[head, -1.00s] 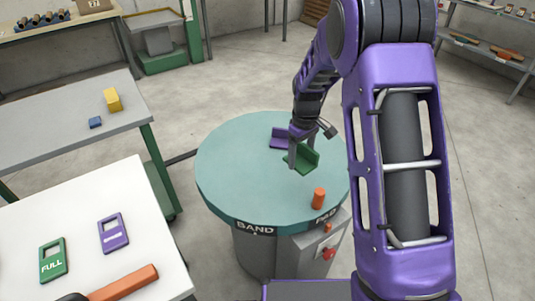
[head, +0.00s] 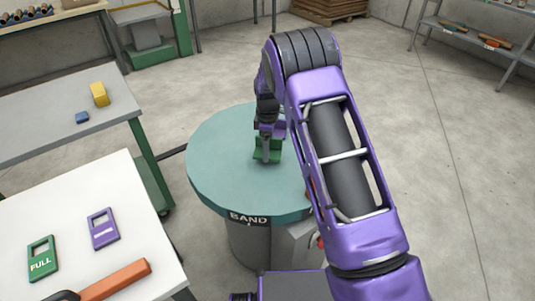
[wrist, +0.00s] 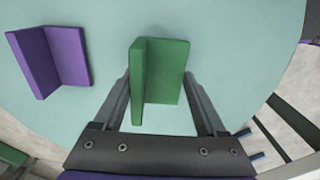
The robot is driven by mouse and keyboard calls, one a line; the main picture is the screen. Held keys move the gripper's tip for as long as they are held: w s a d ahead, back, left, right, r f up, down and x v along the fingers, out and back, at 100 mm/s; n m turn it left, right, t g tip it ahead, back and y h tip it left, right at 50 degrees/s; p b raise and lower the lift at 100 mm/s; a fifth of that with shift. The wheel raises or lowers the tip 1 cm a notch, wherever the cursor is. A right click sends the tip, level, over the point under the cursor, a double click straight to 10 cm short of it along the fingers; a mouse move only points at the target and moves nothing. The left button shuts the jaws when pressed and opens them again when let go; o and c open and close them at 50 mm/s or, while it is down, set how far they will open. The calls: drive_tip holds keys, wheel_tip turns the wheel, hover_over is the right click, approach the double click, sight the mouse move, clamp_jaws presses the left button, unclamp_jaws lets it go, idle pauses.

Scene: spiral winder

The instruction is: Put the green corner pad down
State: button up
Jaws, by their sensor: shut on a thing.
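The green corner pad (head: 275,152) is an L-shaped piece at the round teal turntable (head: 220,165). It also shows in the wrist view (wrist: 172,72), with one wall upright and one flat face. My gripper (head: 266,153) is shut on it, one finger on each side, as the wrist view (wrist: 158,80) shows. The gripper points down. I cannot tell whether the pad's underside touches the turntable. A purple corner pad (wrist: 62,58) stands apart on the turntable, left of the green one in the wrist view. In the head view it is mostly hidden behind my gripper.
The turntable's front edge carries a BAND label (head: 248,218). My arm covers its right side. On the white table (head: 80,205) at left lie a green FULL tag (head: 42,260), a purple tag (head: 103,229) and an orange-handled tool (head: 115,280). The turntable's left part is clear.

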drive_tip(key=shift+f, duration=1.35)
drive_tip(key=shift+f, duration=0.2)
drive_tip(key=o, duration=1.3)
drive_tip(key=shift+c, duration=0.2)
wheel_tip(320, 180, up, 12)
drive_tip(key=p, duration=0.1)
drive_tip(key=shift+r, duration=0.2)
